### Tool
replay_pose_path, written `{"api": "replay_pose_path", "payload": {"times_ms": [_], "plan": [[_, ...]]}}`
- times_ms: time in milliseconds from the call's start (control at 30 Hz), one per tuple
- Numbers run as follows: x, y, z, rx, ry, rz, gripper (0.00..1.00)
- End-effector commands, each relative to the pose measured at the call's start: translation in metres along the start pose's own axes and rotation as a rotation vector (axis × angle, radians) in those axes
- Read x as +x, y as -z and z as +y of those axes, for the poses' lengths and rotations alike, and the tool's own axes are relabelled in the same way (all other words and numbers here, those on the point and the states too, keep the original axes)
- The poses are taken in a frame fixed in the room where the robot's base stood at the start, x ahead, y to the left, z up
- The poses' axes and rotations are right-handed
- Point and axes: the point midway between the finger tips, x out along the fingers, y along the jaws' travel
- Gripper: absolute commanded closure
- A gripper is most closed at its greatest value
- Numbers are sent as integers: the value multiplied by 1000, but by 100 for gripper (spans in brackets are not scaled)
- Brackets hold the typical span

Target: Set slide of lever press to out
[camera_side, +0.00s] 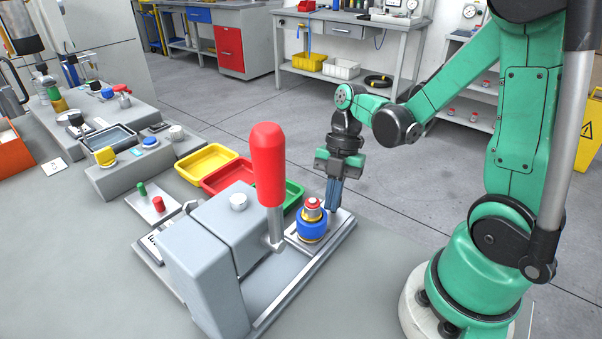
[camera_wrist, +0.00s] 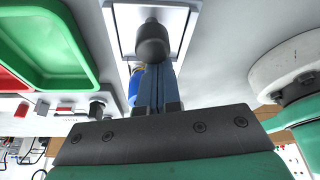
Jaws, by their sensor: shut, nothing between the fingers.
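The lever press (camera_side: 205,265) is a grey block on a long base, with a red-handled lever (camera_side: 268,165) standing upright. A blue, gold and red round workpiece (camera_side: 312,222) stands upright on the plate at the base's far right end, apart from the block. My gripper (camera_side: 333,209) is shut and empty, pointing down close behind and right of the workpiece. In the wrist view, its blue fingers (camera_wrist: 155,68) reach a dark rounded knob (camera_wrist: 153,40) over a pale framed plate (camera_wrist: 185,20). I cannot tell whether they touch it. The fingers partly hide the workpiece (camera_wrist: 134,88).
Yellow (camera_side: 207,162), red (camera_side: 228,175) and green (camera_side: 293,195) trays lie behind the press. A plate with green and red buttons (camera_side: 152,205) stands left of it.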

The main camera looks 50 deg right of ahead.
Motion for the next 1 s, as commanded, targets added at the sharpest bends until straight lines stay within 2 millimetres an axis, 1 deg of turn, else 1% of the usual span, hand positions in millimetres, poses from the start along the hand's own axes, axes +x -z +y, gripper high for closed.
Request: {"api": "replay_pose_path", "payload": {"times_ms": [33, 167, 267, 500, 700, 867, 967, 1000], "plan": [[-3, -6, 0, 13, -2, -23, 100], [-12, -6, 0, 12, -2, -22, 100], [-26, -5, 0, 12, -2, -18, 100], [-66, -2, 0, 6, -1, -9, 100], [-90, 0, 0, 2, 0, -3, 100], [-98, 2, 0, 15, -3, -8, 100], [-98, 7, 2, 106, -21, -45, 100], [-96, 10, 4, 174, -38, -69, 100]]}}
